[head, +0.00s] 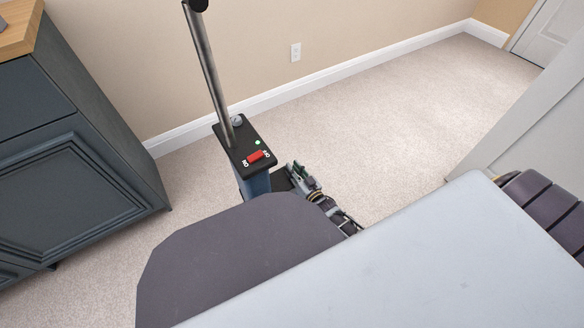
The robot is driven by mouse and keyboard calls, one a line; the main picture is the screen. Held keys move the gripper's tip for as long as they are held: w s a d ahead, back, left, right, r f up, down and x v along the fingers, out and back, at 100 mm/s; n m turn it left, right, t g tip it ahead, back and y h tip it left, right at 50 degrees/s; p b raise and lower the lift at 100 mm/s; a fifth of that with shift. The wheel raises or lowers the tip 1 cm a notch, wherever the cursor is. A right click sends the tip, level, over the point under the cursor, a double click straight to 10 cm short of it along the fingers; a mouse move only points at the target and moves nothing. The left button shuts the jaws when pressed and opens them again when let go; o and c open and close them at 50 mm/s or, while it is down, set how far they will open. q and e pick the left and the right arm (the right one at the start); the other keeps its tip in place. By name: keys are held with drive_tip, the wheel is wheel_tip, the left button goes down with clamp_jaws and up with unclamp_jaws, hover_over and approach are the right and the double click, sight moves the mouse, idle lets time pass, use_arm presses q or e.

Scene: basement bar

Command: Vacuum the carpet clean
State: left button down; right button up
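The upright vacuum (258,185) stands on the carpet (410,105) beside the dark cabinet, near the wall. It has a dark blue body, a black top and a metal pole rising from it, with the pole's upper end near the picture's top edge. My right gripper (294,172) is just right of the vacuum's body, below the switch. Its finger opening is hard to make out. My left gripper is not in view. The carpet is beige, with no clear dirt visible.
A dark grey cabinet (68,160) with a wooden top stands at the left. A beige wall (340,45) with a white baseboard runs behind. A white door (552,35) is at the far right, and a pale panel edge (530,120) is nearer. Carpet toward the door is clear.

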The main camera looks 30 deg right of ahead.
drive_tip(key=s+d, duration=0.1)
drive_tip(key=s, duration=0.9)
drive_tip(key=shift+s, duration=0.2)
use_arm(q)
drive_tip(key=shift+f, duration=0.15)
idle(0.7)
